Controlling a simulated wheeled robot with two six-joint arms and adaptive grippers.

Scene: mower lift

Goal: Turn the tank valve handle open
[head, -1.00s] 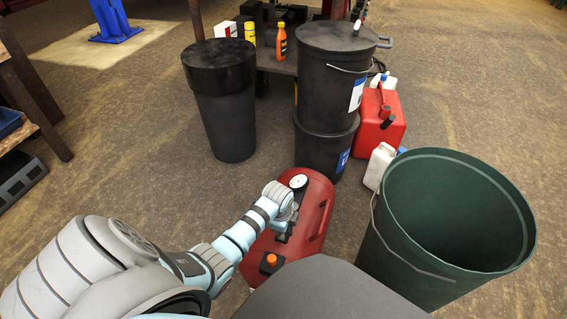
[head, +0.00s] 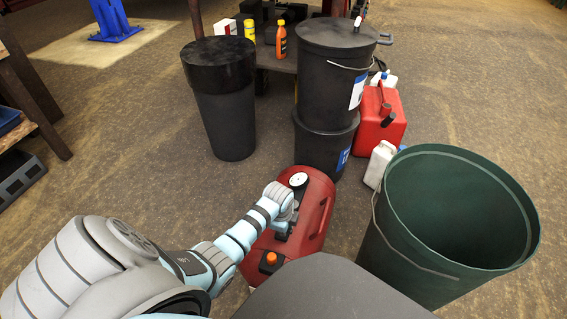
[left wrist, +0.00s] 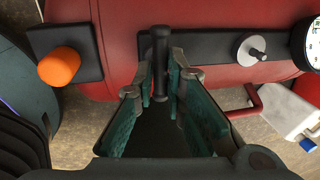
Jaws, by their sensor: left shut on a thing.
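The red tank (head: 310,232) lies on the floor in front of me, with a round white gauge (head: 298,180) at its far end and an orange knob (head: 270,259) at its near end. In the left wrist view, a dark valve handle (left wrist: 160,50) stands between the fingers of my left gripper (left wrist: 161,88). The fingers are closed in on both sides of the handle. The orange knob (left wrist: 60,66) is to the left and the gauge (left wrist: 314,44) is at the right edge. My right gripper is in neither view.
A green bin (head: 455,215) stands close to the tank's right. Stacked black buckets (head: 330,90), a black bin (head: 222,110) and a red fuel can (head: 372,130) stand beyond it. White bottles (head: 378,165) are near the can. Open floor lies to the tank's left.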

